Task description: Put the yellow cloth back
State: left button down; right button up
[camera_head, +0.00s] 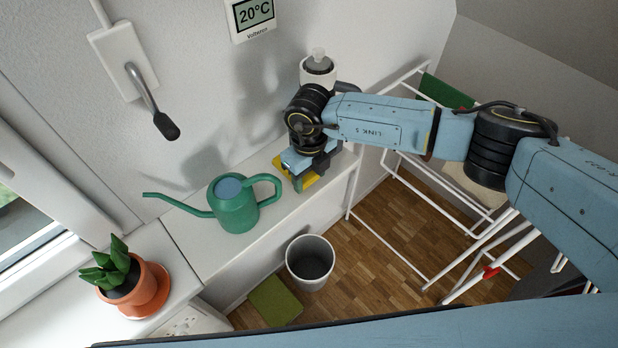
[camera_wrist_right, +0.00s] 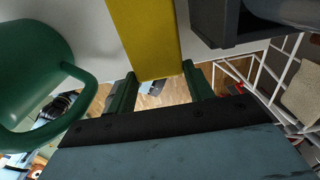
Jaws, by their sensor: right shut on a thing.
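The yellow cloth (camera_head: 281,164) shows at the white ledge, partly hidden by my right gripper (camera_head: 304,180). In the right wrist view the cloth (camera_wrist_right: 145,38) is a flat yellow strip reaching up from between the fingers of my right gripper (camera_wrist_right: 160,84). The gripper is shut on it. The cloth is at ledge height, right of the green watering can (camera_head: 236,206); I cannot tell whether it touches the ledge. My left gripper is not in view.
A white bottle with a grey top (camera_head: 318,70) stands behind my right wrist. A white drying rack (camera_head: 402,157) stands to the right. A bin (camera_head: 311,263) and an olive mat (camera_head: 274,300) are on the floor. A potted plant (camera_head: 121,280) stands at lower left.

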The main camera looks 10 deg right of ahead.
jog(key=shift+f, duration=1.15)
jog(key=shift+f, duration=0.1)
jog(key=o, duration=1)
notch_tip(320, 180, up, 12)
jog(key=shift+r+b, duration=0.15)
jog(key=shift+b, duration=0.25)
